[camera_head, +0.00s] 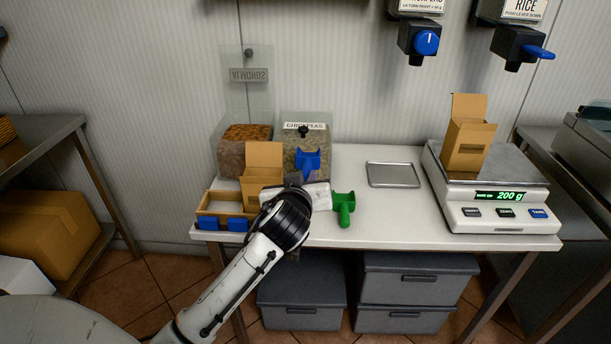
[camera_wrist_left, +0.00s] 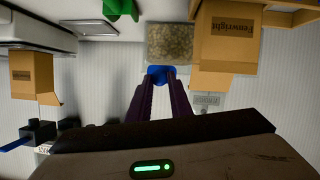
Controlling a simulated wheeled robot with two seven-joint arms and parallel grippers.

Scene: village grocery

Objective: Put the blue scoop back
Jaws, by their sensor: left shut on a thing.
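The blue scoop (camera_head: 308,160) is upright in front of the chickpeas bin (camera_head: 288,140). My left gripper (camera_head: 297,180) is shut on it; in the left wrist view the dark fingers meet at the blue scoop (camera_wrist_left: 158,70). The arm and gripper hide part of the scoop's handle. In the head view the scoop overlaps the front of the chickpeas bin; I cannot tell whether they touch. The almonds bin (camera_head: 245,132) stands to its left with its clear lid raised. My right gripper is not in view.
A green scoop (camera_head: 344,205) lies right of my gripper. An open carton (camera_head: 262,155) and a wooden tray (camera_head: 203,211) with blue items stand at left. A metal tray (camera_head: 393,175) is empty. A scale (camera_head: 470,212) reading 200 g holds another carton (camera_head: 468,140).

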